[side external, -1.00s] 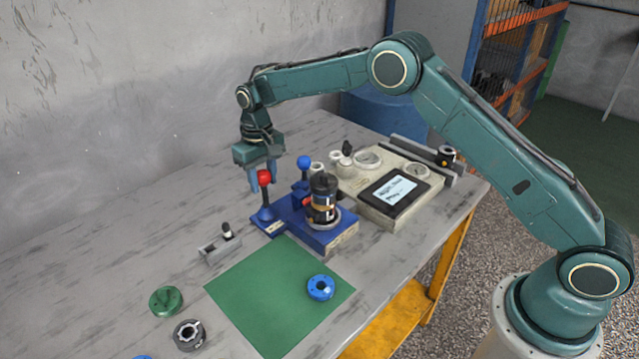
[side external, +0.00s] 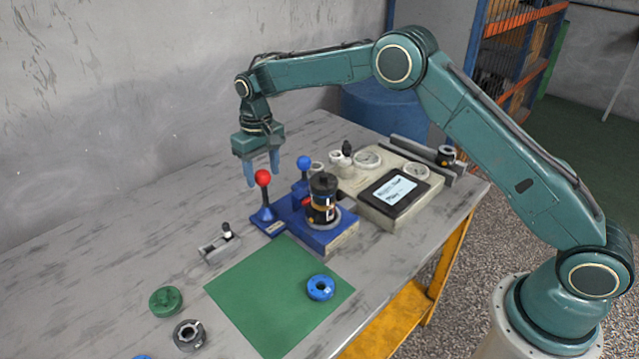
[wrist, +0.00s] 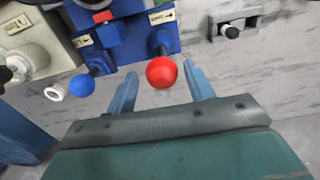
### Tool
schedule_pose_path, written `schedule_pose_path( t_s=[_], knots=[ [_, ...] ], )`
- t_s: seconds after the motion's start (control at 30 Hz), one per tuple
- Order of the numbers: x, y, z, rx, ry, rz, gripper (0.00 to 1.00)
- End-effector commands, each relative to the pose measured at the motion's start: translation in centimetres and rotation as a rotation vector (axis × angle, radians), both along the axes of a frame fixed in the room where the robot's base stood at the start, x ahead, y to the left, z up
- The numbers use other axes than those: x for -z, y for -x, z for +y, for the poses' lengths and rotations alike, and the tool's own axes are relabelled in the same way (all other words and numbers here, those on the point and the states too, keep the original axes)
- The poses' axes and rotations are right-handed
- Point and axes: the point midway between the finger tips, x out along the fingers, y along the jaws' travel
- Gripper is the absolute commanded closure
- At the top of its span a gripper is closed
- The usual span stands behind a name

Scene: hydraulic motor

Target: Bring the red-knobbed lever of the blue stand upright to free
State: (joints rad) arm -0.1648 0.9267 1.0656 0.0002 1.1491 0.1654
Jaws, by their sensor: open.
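The red-knobbed lever (side external: 263,178) stands about upright at the left end of the blue stand (side external: 325,238). In the wrist view its red knob (wrist: 161,73) shows ahead of and between the two fingers, touching neither. A blue-knobbed lever (side external: 304,163) stands at the back of the stand. A dark motor with copper-coloured parts (side external: 323,200) sits upright on the stand.
A beige gauge panel with a screen (side external: 395,192) stands right of the stand. A small grey fixture (side external: 220,245) is to the left. A green mat (side external: 260,300) with a blue ring (side external: 320,287) lies in front. A green part (side external: 166,299) and grey ring (side external: 188,334) lie front left.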

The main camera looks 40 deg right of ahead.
Motion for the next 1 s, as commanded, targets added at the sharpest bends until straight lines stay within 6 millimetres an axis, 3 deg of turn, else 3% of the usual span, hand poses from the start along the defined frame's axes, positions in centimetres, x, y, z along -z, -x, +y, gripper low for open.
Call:
schedule_pose_path(
  t_s=[0.6,1.0],
  knots=[
    [-3.5,0.0,0.0,0.000,0.000,-0.001,0.47],
    [-3.8,0.0,0.0,0.000,0.000,0.000,0.47]
  ],
)
